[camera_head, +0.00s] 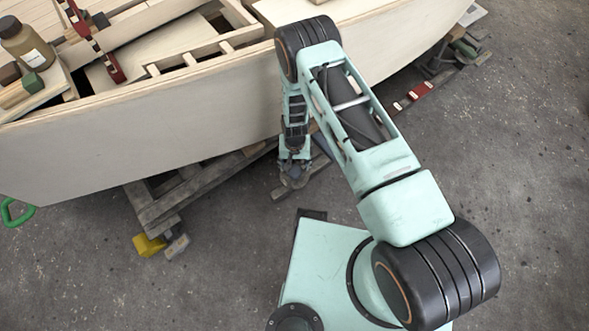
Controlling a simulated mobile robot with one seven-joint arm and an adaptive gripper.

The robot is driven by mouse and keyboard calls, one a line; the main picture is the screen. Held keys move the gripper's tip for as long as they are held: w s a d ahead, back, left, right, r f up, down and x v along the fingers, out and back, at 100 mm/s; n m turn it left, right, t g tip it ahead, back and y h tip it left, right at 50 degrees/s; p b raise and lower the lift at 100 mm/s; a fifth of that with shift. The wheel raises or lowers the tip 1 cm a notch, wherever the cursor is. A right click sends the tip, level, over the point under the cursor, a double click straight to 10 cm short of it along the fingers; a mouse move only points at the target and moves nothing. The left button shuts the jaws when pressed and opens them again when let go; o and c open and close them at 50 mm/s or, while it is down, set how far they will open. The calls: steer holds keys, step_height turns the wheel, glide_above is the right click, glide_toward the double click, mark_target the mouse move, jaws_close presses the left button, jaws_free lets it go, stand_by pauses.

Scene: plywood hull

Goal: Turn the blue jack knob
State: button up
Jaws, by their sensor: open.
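My gripper (293,178) hangs low at the end of my arm, beside the lower edge of the plywood hull (150,140). It points down and its jaws are open, but they look small and dark here. A dull blue part (321,160) shows just right of the gripper, partly hidden by my arm; I cannot tell whether it belongs to the jack. No blue knob is clearly visible. Whether the gripper touches anything cannot be told.
A wooden cradle (190,190) under the hull has a yellow piece (149,245) at its foot. A green handle (17,212) is at the far left. A bottle (25,45) and a red clamp (95,45) are on the hull.

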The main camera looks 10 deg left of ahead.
mark_target(295, 170)
steer(key=shift+f+b, duration=0.3)
steer(key=shift+f, duration=1.5)
steer(key=c, duration=1.2)
steer(key=shift+o, duration=0.2)
steer(key=shift+m+b, duration=0.3)
steer(key=shift+m, duration=0.1)
steer(key=m+b, duration=0.2)
steer(key=m, duration=0.1)
steer(key=shift+w+f+m, duration=0.1)
steer(key=shift+m, duration=0.2)
steer(key=m+b, duration=0.2)
steer(key=m, duration=0.3)
steer(key=shift+d+m+b, duration=0.1)
steer(key=shift+m+b, duration=0.2)
steer(key=shift+m, duration=0.4)
steer(key=o, duration=1.2)
steer(key=shift+c, duration=0.2)
